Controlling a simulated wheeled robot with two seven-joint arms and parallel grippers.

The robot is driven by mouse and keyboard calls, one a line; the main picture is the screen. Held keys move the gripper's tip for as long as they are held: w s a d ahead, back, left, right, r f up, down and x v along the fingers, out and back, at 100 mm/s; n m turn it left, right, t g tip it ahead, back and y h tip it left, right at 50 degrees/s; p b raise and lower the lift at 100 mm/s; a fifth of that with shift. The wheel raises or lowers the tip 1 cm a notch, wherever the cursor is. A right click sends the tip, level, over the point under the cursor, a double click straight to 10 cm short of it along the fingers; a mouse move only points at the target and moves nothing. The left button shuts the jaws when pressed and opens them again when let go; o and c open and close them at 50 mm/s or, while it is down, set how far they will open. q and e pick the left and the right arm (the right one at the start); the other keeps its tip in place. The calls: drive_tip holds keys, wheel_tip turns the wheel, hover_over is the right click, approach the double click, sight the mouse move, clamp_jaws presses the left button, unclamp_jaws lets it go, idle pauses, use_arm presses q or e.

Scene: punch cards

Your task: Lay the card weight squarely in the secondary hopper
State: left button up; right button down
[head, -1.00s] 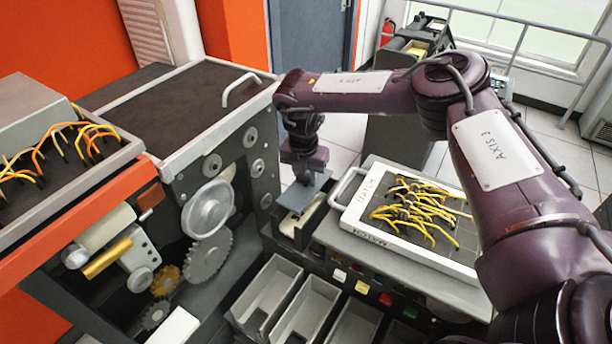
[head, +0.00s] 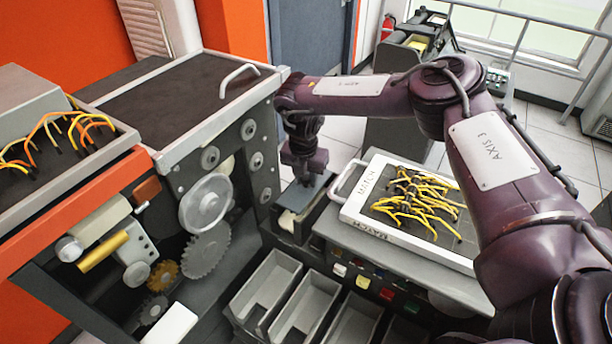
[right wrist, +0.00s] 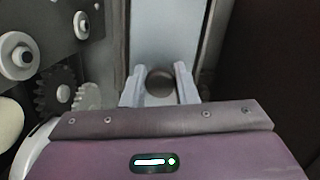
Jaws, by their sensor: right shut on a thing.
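My right gripper (head: 305,176) reaches down beside the machine's side panel. In the right wrist view its two pale fingers (right wrist: 159,88) are shut on the dark round knob of the card weight (right wrist: 159,80). The weight's grey plate (head: 309,197) shows under the gripper in the head view, at the mouth of a narrow dark box that looks like the secondary hopper (head: 284,236). A cream surface, perhaps cards, shows inside the box (head: 288,221). I cannot tell whether the plate touches it or lies level. My left gripper is out of view.
A white-framed plugboard (head: 377,236) with yellow wires stands close to the right of the box. Grey trays (head: 301,310) lie below in front. Gears (head: 206,255) and the machine's side panel (head: 254,130) are close on the left.

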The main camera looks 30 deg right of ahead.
sight(306, 187)
drive_tip(key=shift+f, duration=0.15)
idle(0.3)
drive_tip(key=shift+f+b, duration=1.7)
drive_tip(key=shift+f, duration=1)
drive_tip(key=c, duration=1.1)
unclamp_jaws()
drive_tip(key=shift+o, duration=0.2)
drive_tip(key=r, duration=0.2)
drive_tip(key=r+b, duration=0.1)
drive_tip(key=r, duration=0.3)
drive_tip(key=shift+s+a+r+b, duration=0.3)
drive_tip(key=shift+b, duration=0.1)
drive_tip(key=shift+r, duration=0.6)
drive_tip(key=shift+a, duration=0.1)
